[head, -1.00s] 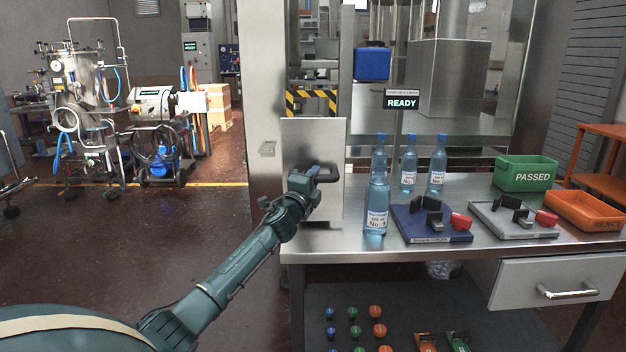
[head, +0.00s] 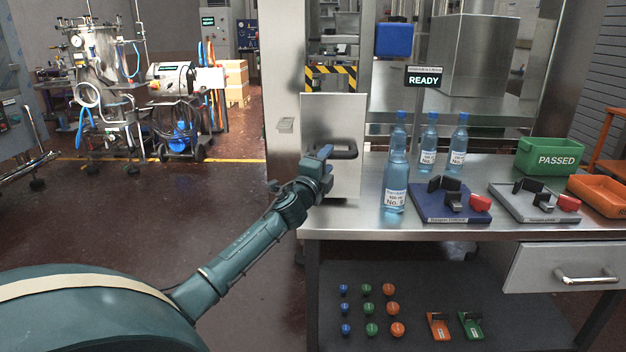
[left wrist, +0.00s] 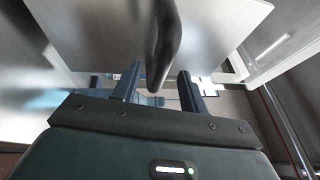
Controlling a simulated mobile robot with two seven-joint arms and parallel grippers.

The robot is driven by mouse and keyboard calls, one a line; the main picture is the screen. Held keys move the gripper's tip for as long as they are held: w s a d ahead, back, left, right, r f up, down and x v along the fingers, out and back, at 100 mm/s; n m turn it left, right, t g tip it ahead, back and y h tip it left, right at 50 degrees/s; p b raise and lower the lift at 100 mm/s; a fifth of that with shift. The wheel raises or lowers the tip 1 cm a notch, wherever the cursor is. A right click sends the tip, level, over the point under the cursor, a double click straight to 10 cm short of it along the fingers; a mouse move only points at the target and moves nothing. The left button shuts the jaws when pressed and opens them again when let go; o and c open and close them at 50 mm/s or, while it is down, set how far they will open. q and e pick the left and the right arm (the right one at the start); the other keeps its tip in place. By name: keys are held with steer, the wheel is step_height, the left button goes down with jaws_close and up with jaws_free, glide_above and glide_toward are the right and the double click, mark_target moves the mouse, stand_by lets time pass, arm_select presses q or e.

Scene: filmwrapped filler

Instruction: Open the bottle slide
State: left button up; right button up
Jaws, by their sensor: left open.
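The bottle slide is a flat metal panel (head: 332,116) standing upright at the left end of the steel table, with a dark bar handle (head: 345,148) on its face. My left gripper (head: 327,152) is open at the handle's left side in the head view. In the left wrist view the gripper's two fingers (left wrist: 158,76) stand apart, with the curved dark handle (left wrist: 165,40) reaching into the space between them. I cannot tell whether either finger touches it. The panel (left wrist: 100,30) fills the upper part of that view. My right gripper is not in view.
Several blue-capped bottles (head: 396,172) stand just right of the panel. A blue fixture (head: 428,205) and a grey fixture (head: 510,207) lie beyond them, with a green PASSED bin (head: 550,155) and an orange bin (head: 600,190). The floor left of the table is clear.

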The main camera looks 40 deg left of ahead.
arm_select(q)
steer(key=v, duration=0.9)
steer(key=shift+s, duration=0.25)
steer(key=shift+d, duration=0.1)
